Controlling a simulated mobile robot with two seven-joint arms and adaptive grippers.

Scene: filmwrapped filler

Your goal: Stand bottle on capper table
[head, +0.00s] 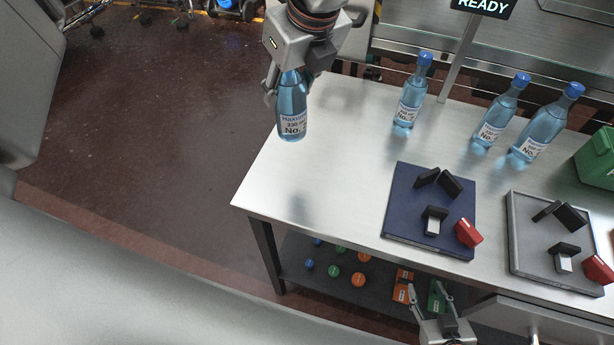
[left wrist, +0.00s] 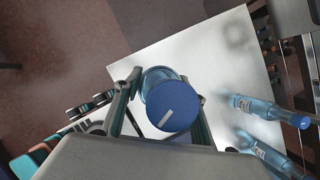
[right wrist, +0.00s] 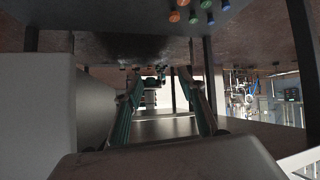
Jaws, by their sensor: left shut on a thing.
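My left gripper (head: 285,85) is shut on a clear blue bottle (head: 292,112) with a white label. The bottle hangs nearly upright by the left edge of the steel table (head: 330,150), and a faint shadow or reflection shows on the top below it. In the left wrist view the bottle's blue cap (left wrist: 174,108) sits between the fingers, with the table (left wrist: 205,50) beneath. My right gripper (head: 430,294) is open and empty, low at the table's front edge. In the right wrist view its fingers (right wrist: 162,88) are apart.
Three capped bottles (head: 411,92) (head: 500,112) (head: 545,125) stand at the back. A dark blue fixture plate (head: 400,215) and a grey one (head: 525,255) carry black blocks and red parts. A green box (head: 598,160) is at right. The table's left part is clear.

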